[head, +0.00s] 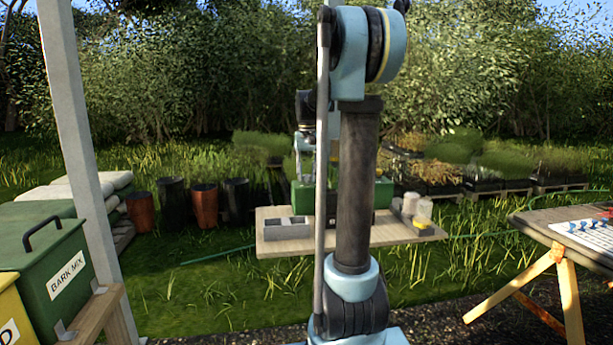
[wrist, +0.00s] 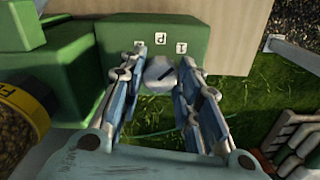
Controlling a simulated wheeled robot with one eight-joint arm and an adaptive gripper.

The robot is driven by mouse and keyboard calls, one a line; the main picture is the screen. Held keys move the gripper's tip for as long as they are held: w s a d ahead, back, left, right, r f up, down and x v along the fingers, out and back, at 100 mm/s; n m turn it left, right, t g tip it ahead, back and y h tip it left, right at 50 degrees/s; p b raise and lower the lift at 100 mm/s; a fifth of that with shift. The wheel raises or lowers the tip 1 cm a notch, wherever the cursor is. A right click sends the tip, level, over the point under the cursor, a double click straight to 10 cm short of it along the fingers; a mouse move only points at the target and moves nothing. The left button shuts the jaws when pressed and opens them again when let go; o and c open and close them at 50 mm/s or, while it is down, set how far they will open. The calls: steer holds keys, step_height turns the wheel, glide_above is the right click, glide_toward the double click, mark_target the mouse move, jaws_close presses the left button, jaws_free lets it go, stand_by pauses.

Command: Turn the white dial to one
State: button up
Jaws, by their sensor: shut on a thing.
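In the wrist view a pale white round dial (wrist: 160,72) sits on the front of a green box (wrist: 175,28). A dark line crosses the dial; which mark it points to I cannot tell. Three small white labels (wrist: 161,41) with dark characters stand in an arc beyond the dial, too small to read surely. My gripper (wrist: 162,66) has one finger on each side of the dial and is shut on it. In the head view the green box (head: 301,197) stands on a wooden tabletop, and my arm hides its middle and the dial.
The wooden tabletop (head: 405,236) carries a grey divided tray (head: 287,229) at left and pale cylinders (head: 424,209) at right. A jar with a yellow band (wrist: 22,105) is at the wrist view's left.

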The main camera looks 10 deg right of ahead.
mark_target(307, 175)
steer(key=o, duration=1.1)
steer(key=shift+c, duration=0.2)
step_height(307, 175, up, 12)
steer(key=shift+f, duration=0.1)
